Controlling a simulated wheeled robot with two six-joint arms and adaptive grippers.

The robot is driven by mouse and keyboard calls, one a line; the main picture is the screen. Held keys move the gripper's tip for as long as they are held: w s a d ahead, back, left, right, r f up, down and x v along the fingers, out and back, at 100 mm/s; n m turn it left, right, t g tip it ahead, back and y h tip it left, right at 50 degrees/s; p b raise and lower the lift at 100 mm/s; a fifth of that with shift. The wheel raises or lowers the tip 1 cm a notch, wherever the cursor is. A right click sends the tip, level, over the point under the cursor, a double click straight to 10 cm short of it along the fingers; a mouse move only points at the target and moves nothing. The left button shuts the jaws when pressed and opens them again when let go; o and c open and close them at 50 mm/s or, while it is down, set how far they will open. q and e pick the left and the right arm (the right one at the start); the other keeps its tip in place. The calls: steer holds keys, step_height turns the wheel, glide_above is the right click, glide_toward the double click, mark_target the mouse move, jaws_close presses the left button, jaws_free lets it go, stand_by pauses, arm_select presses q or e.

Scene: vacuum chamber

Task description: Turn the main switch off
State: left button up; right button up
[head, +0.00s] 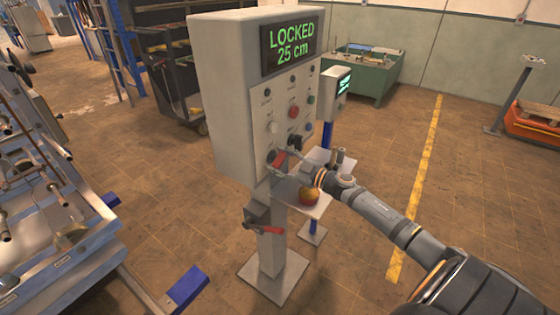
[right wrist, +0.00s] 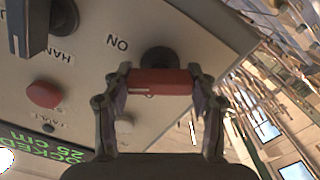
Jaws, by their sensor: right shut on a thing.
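The main switch (head: 277,161) is a red bar handle low on the front panel of a grey control box (head: 222,95). In the right wrist view the red handle (right wrist: 160,82) sits on a round black base (right wrist: 158,58), with an upside-down "ON" label beside it. My right gripper (head: 284,158) is at the handle. In the right wrist view my right gripper (right wrist: 155,87) has one finger at each end of the red bar, shut on it. My left gripper is not in view.
The box's display (head: 291,44) reads "LOCKED 25 cm". Buttons and a black selector knob (head: 294,140) sit close above the switch. Another red lever (head: 264,230) is on the post below. A small shelf (head: 310,207) holds a red-yellow round object (head: 309,194).

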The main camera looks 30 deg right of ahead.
steer(key=n+b, duration=0.1)
steer(key=n, duration=0.4)
steer(key=shift+f+n, duration=0.15)
steer(key=shift+n, duration=0.15)
steer(key=n+b, duration=0.1)
steer(key=n, duration=0.3)
steer(key=shift+b, duration=0.4)
steer(key=shift+n+b, duration=0.45)
steer(key=shift+n, duration=0.75)
steer(key=o, duration=1.2)
steer(key=shift+c, duration=0.2)
